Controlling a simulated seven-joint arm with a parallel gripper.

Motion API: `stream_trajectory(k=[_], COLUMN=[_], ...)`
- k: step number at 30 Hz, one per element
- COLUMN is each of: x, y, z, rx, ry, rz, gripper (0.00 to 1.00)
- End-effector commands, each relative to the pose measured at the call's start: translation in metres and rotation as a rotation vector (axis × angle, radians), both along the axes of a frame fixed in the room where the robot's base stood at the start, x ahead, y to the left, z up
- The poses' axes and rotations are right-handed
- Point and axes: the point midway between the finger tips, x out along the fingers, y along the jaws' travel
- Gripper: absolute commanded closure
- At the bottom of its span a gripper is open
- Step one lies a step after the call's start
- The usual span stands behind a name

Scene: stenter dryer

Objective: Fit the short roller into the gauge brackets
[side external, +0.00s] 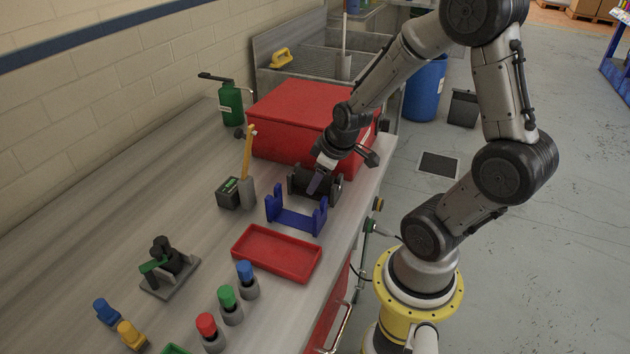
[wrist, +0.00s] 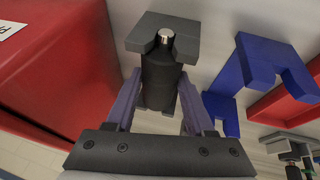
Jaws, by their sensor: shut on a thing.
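The short roller (wrist: 161,82) is a dark cylinder with a silver shaft end. In the wrist view it lies between the two purple-grey fingers of my gripper (wrist: 160,90), which is shut on it. The roller's shaft end sits at a dark grey cradle (wrist: 150,28); whether it rests in it or is just clear, I cannot tell. In the side view my gripper (side external: 318,181) is down at this cradle, hiding part of the roller. The blue gauge brackets (side external: 297,218) stand empty in front of the cradle; they also show at right in the wrist view (wrist: 262,65).
A large red box (side external: 290,118) stands right behind the cradle. A shallow red tray (side external: 277,254) lies in front of the blue brackets. A dark holder (side external: 229,194) and a grey cup with a yellow-handled tool (side external: 247,188) stand to their left.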

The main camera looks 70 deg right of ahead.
Motion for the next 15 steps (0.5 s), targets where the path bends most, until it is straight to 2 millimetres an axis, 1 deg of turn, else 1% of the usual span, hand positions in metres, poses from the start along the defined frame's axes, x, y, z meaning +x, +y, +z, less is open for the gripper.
stream_trajectory(k=[10,15], x=[0.0007,0.0015], y=[-0.0004,-0.0005], z=[0.0016,0.0101], rx=[-0.002,-0.002], ry=[-0.003,-0.005], rz=[0.000,0.000], gripper=[1.00,1.00])
